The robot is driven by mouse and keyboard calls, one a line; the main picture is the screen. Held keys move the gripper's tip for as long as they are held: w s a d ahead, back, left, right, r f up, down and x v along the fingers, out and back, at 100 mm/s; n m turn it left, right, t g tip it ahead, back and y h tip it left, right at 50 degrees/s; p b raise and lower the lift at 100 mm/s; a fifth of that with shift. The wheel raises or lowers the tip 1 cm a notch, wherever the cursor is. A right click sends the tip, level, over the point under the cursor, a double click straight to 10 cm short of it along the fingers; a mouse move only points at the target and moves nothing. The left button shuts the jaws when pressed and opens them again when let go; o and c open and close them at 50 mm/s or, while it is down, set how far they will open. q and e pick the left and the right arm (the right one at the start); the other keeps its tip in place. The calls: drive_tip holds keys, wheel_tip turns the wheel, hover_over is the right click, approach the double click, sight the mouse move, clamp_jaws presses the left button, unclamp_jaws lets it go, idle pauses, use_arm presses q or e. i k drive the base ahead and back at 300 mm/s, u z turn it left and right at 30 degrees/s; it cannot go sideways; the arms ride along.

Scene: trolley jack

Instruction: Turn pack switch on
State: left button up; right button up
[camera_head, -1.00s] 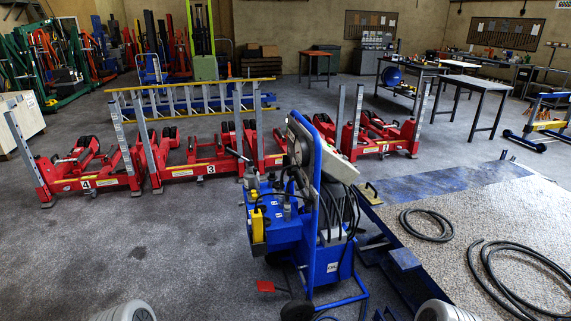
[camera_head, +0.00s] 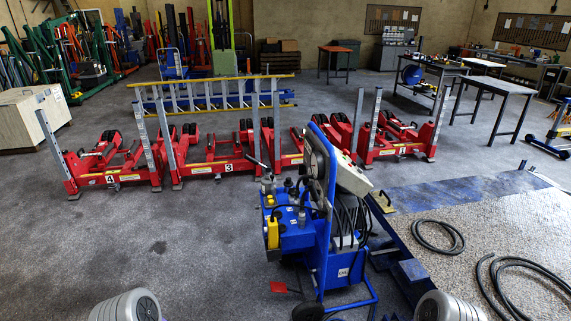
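A blue wheeled power pack (camera_head: 297,238) stands upright just right of centre in the head view. It carries a round gauge or dial (camera_head: 317,165), a pale grey control box (camera_head: 352,178) on top, a yellow part (camera_head: 272,234) at its left and black hoses on its right. No switch can be made out at this size, so its position cannot be told. Neither of my grippers shows. Two rounded grey parts of my own arms show at the bottom edge, left and right, apart from the pack.
Red numbered lifting frames (camera_head: 228,167) and a yellow ladder-like rack (camera_head: 215,94) stand behind the pack. Hoses (camera_head: 437,236) lie on the speckled floor area (camera_head: 475,238) at right. A red pedal-like piece (camera_head: 284,288) is low beside the pack. Floor at left is open.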

sight(302, 171)
drive_tip(key=u, duration=0.95)
drive_tip(key=i, duration=2.2)
drive_tip(key=z, duration=3.65)
drive_tip(key=k, duration=0.4)
drive_tip(key=u, duration=1.6)
